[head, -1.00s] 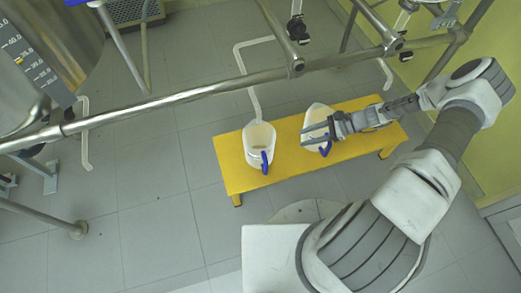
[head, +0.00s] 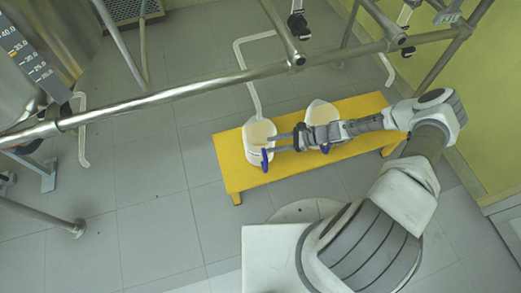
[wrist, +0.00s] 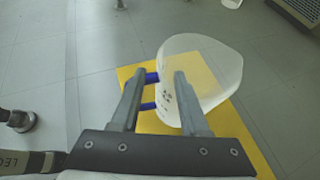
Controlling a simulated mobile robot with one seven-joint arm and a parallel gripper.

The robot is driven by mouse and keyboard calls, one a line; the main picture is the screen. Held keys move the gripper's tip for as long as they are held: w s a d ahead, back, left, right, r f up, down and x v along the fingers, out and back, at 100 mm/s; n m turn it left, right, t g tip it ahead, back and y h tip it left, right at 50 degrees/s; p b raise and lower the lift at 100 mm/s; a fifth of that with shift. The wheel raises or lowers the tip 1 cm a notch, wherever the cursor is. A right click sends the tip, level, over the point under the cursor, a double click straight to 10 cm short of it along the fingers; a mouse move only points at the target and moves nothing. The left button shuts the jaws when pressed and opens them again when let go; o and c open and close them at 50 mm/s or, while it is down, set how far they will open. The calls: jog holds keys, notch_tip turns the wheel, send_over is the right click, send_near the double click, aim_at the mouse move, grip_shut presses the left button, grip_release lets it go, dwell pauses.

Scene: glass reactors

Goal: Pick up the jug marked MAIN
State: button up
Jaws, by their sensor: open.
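Two whitish jugs with blue handles stand on a yellow bench. In the head view the left jug (head: 256,132) has its blue handle (head: 265,160) toward the front right. The right jug (head: 321,111) is partly hidden behind my gripper. My gripper (head: 270,144) is open, its fingertips overlapping the left jug's right side. In the wrist view a jug (wrist: 212,72), apparently the left one, is ahead of my open gripper (wrist: 160,77). Its handle (wrist: 149,106) shows between the fingers, partly hidden by the left finger. The jug's small dark marking is unreadable, so I cannot tell which is MAIN.
The yellow bench (head: 230,176) is low and stands on a grey tiled floor. A metal rail (head: 190,91) crosses above and behind it, with a bent white tube (head: 251,84) hanging near the left jug. Open floor lies left of the bench.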

aim_at(260, 147)
jog(key=b+x, duration=0.1)
jog(key=x, duration=0.4)
jog(key=shift+a+f, duration=0.2)
jog(key=shift+a, duration=0.15)
grip_shut()
dwell(1.1)
